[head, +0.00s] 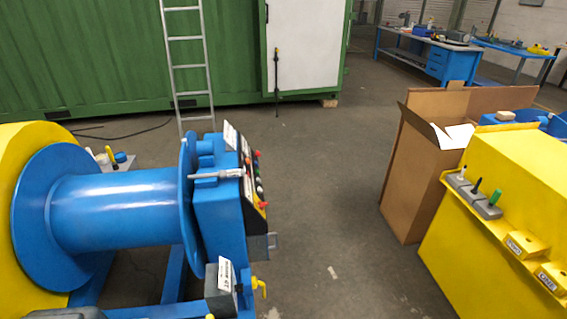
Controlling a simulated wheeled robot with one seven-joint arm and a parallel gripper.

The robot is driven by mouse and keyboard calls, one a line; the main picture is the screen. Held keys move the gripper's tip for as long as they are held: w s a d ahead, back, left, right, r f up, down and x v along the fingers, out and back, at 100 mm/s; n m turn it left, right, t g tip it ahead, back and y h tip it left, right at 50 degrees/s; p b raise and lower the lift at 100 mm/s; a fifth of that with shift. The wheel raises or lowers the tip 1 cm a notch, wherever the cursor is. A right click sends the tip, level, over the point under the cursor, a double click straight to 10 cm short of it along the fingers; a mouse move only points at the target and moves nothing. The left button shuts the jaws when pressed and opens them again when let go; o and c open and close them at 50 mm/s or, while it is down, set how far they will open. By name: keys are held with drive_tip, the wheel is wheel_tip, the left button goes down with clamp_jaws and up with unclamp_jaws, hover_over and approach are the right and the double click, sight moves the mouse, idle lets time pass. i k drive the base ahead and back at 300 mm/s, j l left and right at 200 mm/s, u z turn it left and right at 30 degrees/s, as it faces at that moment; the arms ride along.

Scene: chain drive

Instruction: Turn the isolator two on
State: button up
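No part is clearly readable as isolator two from here. A blue machine with a large drum (120,208) stands at the left. Its control panel (256,180) has several coloured buttons or knobs and is seen nearly edge-on. Below it, a grey box (220,292) carries a white label with print too small to read for certain. A yellow handle (259,286) sticks out just right of this box; I cannot tell whether it is a switch or its setting. My gripper is not in view.
A yellow housing (510,180) with several small levers (475,194) stands at the right, beside an open cardboard box (412,178). Bare floor (320,180) lies between it and the blue machine. A ladder (190,75) leans at the green container (90,50). Blue workbenches (437,62) stand behind.

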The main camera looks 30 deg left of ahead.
sight(261, 204)
drive_tip(key=i+l+u, duration=0.2)
drive_tip(key=u, duration=0.25)
drive_tip(key=i+l+u, duration=0.15)
drive_tip(key=l+u, duration=0.15)
drive_tip(key=u, duration=0.15)
drive_tip(key=i+l+u, duration=0.1)
drive_tip(key=l+u, duration=0.2)
drive_tip(key=u, duration=0.15)
drive_tip(key=i+l+z, duration=0.15)
drive_tip(key=i+l, duration=0.25)
drive_tip(key=i+l+z, duration=0.15)
drive_tip(key=i+l, duration=0.2)
drive_tip(key=i, duration=0.25)
drive_tip(key=i+l+z, duration=0.15)
drive_tip(key=i+l, duration=0.15)
drive_tip(key=i, duration=0.25)
